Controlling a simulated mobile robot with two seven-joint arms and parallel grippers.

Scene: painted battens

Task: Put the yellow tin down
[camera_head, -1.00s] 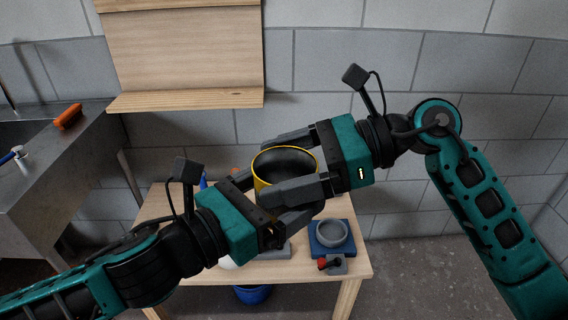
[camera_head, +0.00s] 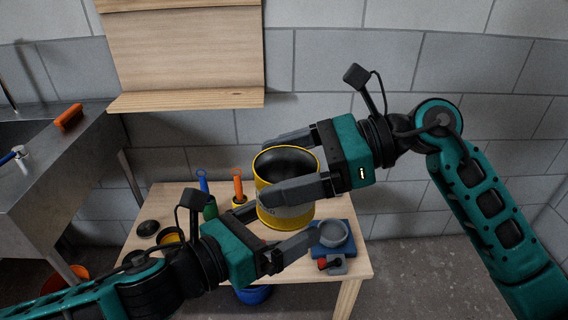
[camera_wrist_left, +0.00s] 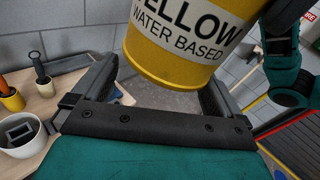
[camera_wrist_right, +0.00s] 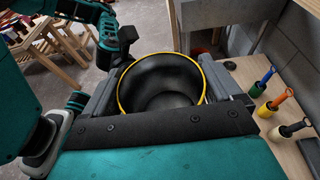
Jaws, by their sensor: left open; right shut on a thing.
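The yellow tin (camera_head: 283,216) is open-topped and dark inside, with a pale label band. It is upright, held above the wooden table (camera_head: 345,262). My right gripper (camera_head: 283,166) is shut on the tin, one finger on each side; the right wrist view looks onto its yellow rim (camera_wrist_right: 121,100). My left gripper (camera_head: 280,228) is open and empty, low beside the tin's lower part. In the left wrist view the tin (camera_wrist_left: 180,45) is beyond the open fingers, its label reading "YELLOW WATER BASED".
On the table are a blue block with a grey bowl (camera_head: 330,235), a green-based blue-handled tool (camera_head: 209,206), an orange-handled tool (camera_head: 238,187) and a dark round object (camera_head: 148,228). A wooden shelf (camera_head: 185,100) hangs behind. A metal sink counter (camera_head: 60,150) stands left.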

